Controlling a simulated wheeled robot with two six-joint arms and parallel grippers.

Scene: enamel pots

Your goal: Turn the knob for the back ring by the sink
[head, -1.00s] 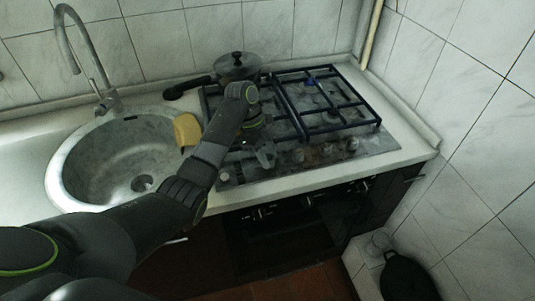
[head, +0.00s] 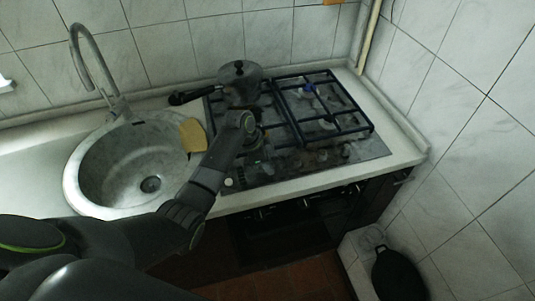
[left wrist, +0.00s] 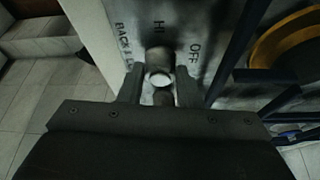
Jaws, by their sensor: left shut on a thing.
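The gas hob (head: 360,151) is set in the worktop beside the sink (head: 85,190), with its knobs along the front panel. In the left wrist view, a pale-faced knob (left wrist: 159,76) sits between the two fingers of my left gripper (left wrist: 160,88), which is shut on it. Printed words beside it read "HI", "OFF" and a partly cut-off "BACK L". In the head view my left gripper (head: 246,160) is at the left part of the knob row, and my arm hides much of it. My right gripper is not in view.
A lidded pot (head: 240,79) stands on the back left ring, its dark handle pointing left. Black grates (head: 318,108) cover the rings. A yellow sponge (head: 192,135) lies by the sink. A dark pan (head: 397,276) is low at right.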

